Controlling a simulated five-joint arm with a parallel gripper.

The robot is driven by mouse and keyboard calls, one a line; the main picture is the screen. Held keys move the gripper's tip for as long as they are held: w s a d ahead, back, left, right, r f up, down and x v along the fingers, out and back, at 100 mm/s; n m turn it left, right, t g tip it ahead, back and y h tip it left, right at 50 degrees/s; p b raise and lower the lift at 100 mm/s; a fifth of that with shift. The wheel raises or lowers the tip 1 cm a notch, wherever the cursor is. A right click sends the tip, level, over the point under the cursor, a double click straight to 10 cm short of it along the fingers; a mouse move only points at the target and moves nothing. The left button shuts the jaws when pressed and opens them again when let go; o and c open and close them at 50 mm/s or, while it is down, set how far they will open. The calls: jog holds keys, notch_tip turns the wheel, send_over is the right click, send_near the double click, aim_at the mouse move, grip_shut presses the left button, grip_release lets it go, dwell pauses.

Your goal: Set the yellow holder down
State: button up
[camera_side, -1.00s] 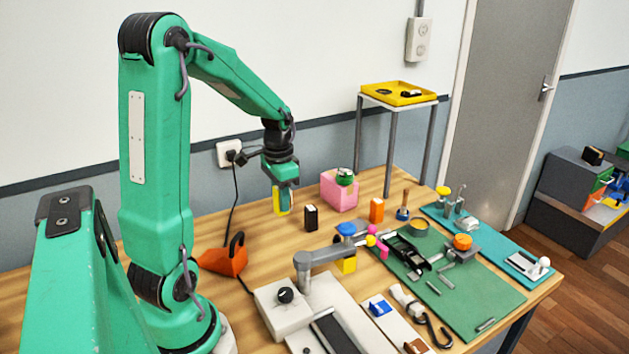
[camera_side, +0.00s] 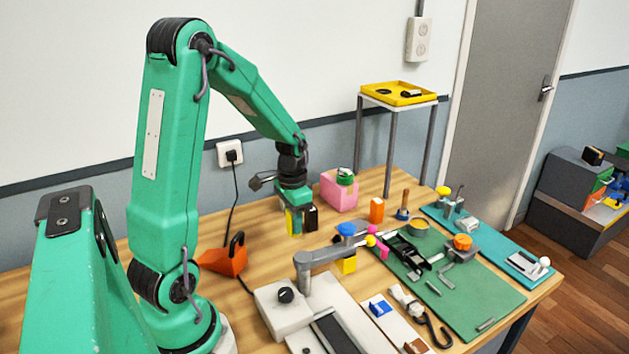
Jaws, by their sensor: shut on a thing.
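My gripper (camera_side: 295,212) points down over the left back part of the wooden table and is shut on the yellow holder (camera_side: 289,223). Only a narrow yellow strip of the holder shows below and between the jaws. Its lower end is close to the table top; I cannot tell whether it touches. A small black block (camera_side: 311,217) stands upright just right of the jaws, and I cannot tell whether there is a gap between them.
A pink box (camera_side: 339,192) with a green roll and an orange block (camera_side: 376,210) stand to the right. A grey bar arm with a blue knob (camera_side: 346,229) is in front right. An orange-red object with a black handle (camera_side: 225,258) lies left. Bare wood lies between.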

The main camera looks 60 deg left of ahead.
aim_at(294, 236)
jog(key=shift+f, duration=0.9)
jog(key=shift+f, duration=0.1)
jog(key=shift+f, duration=1.75)
jog(key=shift+f, duration=0.1)
jog(key=o, duration=1)
jog(key=shift+o, duration=0.2)
notch_tip(294, 236, up, 12)
jog(key=shift+r, duration=0.15)
